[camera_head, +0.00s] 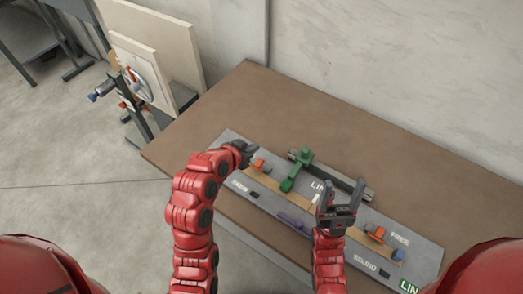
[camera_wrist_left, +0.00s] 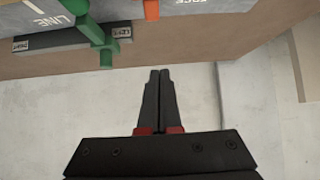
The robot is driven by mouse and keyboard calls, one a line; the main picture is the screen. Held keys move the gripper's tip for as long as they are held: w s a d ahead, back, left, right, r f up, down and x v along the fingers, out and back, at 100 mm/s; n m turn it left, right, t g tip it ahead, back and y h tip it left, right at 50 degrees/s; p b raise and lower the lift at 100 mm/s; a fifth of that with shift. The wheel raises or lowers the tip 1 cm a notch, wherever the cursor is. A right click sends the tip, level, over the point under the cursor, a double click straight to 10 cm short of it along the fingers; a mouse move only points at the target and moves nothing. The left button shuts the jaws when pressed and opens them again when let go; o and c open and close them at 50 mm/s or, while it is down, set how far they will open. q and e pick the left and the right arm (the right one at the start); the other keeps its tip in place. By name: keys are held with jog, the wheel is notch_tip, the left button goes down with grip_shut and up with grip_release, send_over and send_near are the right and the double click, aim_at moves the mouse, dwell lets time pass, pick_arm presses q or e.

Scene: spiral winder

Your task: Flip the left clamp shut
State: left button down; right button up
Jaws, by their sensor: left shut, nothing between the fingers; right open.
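The left clamp, a small orange piece (camera_head: 258,164), sits near the left end of the grey board (camera_head: 228,138). Its exact pose is hard to tell. In the left wrist view an orange piece (camera_wrist_left: 151,10) shows cut off at the top edge. My left gripper (camera_head: 250,149) is shut and empty, just behind and left of the orange clamp. Its closed fingers (camera_wrist_left: 159,76) point toward the board's back edge and appear apart from the clamp. My right gripper (camera_head: 341,187) is open and empty, with its fingers up over the middle of the board.
Another orange clamp (camera_head: 375,233) and a blue block (camera_head: 398,254) are at right. The brown table (camera_head: 300,103) is clear behind the board.

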aim_at(261, 160)
pick_arm(q)
jog(key=shift+s+d+f+g, duration=0.1)
jog(key=shift+s+d+g, duration=0.1)
jog(key=shift+s+g, duration=0.15)
jog(key=x, duration=1)
jog(key=shift+f+b, duration=0.15)
jog(key=shift+b, duration=0.25)
jog(key=shift+s+a+f, duration=0.25)
jog(key=shift+s+a, duration=0.1)
jog(key=shift+s, duration=0.1)
jog(key=shift+s+a+f, duration=0.3)
jog(key=shift+s+a, duration=0.05)
jog(key=shift+s, duration=0.1)
jog(key=shift+s+a+f, duration=0.25)
jog(key=shift+s+a, duration=0.1)
jog(key=shift+s, duration=0.2)
